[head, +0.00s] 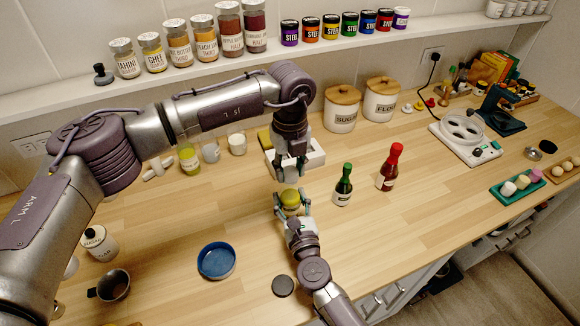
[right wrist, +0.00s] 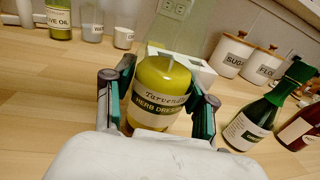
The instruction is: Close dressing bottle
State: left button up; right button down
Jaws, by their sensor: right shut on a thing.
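The dressing bottle (right wrist: 160,85), yellow-green with a "Herb Dressing" label, stands upright on the counter. Its rounded top shows a small pale tip in the right wrist view. It also shows in the head view (head: 290,198). My right gripper (head: 292,206) is shut on it, one finger on each side. My left gripper (head: 291,174) points down just behind and above the bottle, its fingers apart, with nothing seen between them. A dark round disc (head: 283,285), possibly a lid, lies on the counter near my right arm.
A green bottle (head: 343,186) and a red bottle (head: 389,168) stand to the right. A white tray (head: 313,158) is behind. A blue dish (head: 217,261) and a metal cup (head: 113,286) are at left.

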pick_arm(q)
grip_shut()
jog(key=m, duration=1.3)
jog(key=shift+m, duration=0.4)
jog(key=m, duration=0.7)
jog(key=shift+m, duration=0.3)
jog(key=m, duration=0.6)
jog(key=o, duration=0.9)
grip_release()
jog(key=shift+o, duration=0.2)
